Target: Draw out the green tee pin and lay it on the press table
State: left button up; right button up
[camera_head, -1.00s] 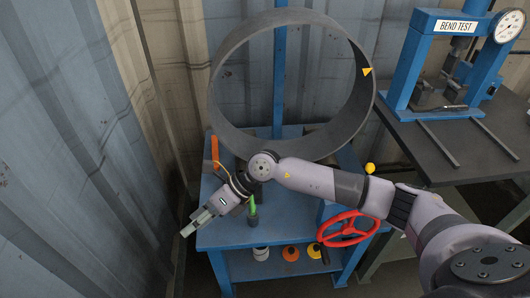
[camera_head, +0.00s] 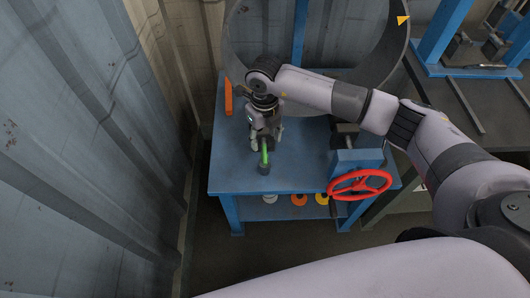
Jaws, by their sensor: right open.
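The green tee pin (camera_head: 264,156) stands upright at a small dark holder (camera_head: 264,169) on the blue bench; its top is partly hidden by my gripper. My right gripper (camera_head: 266,143) points down at the pin's upper end, open, with its fingers on either side as seen from here. I cannot tell whether they touch it. The press table (camera_head: 495,135) is the dark table at the right, with part of the blue press (camera_head: 447,40) at its back. My left gripper is out of view.
The blue bench (camera_head: 225,170) carries a large grey pipe ring (camera_head: 388,60) at its back, an orange bar (camera_head: 228,97) at its left and a red handwheel (camera_head: 360,185) at its front right. A corrugated wall rises close on the left. The press table's front part is bare.

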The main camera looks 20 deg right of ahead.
aim_at(265, 154)
notch_tip(265, 154, down, 11)
jog(key=shift+p, duration=0.3)
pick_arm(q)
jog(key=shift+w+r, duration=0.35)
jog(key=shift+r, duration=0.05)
pick_arm(e)
jog(key=shift+s, duration=0.1)
grip_shut()
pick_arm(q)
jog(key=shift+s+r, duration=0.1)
pick_arm(e)
jog(key=shift+r, duration=0.1)
jog(key=shift+r+p, duration=2.85)
jog(key=shift+r, duration=0.8)
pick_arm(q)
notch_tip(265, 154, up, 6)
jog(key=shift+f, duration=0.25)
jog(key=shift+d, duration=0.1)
pick_arm(e)
jog(key=shift+a+r, duration=0.1)
jog(key=shift+a, duration=0.05)
